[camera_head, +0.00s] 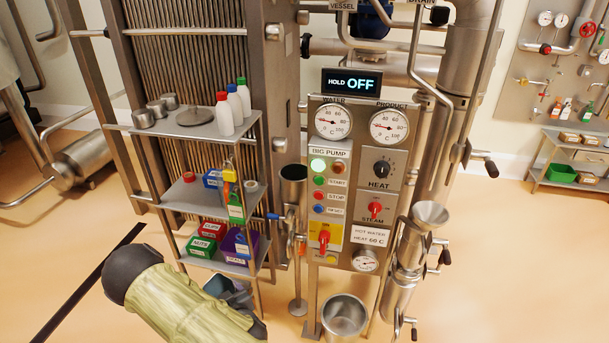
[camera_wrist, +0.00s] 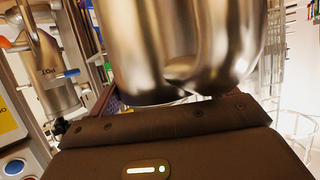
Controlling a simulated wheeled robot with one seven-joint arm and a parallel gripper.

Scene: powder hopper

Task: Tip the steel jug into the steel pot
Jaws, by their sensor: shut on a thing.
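My gripper (camera_wrist: 180,104) is in the wrist view, with its dark brown body across the bottom. It is shut on the steel jug (camera_wrist: 150,45), whose shiny rounded wall fills the upper middle. The jug's mouth and contents are out of sight. The steel pot (camera_wrist: 58,92), marked POT, shows at the upper left of the wrist view with a blue handle, apart from the jug. In the head view the pot (camera_head: 293,185) is an upright steel vessel left of the control panel. There my gripper and the jug are largely hidden behind my arm and the shelves.
A steel shelf rack (camera_head: 190,126) with bottles and boxes stands close to my arm. The control panel (camera_head: 355,180) is right of the pot. A steel bucket (camera_head: 345,316) is below it, and a steel funnel (camera_head: 430,214) is to the right.

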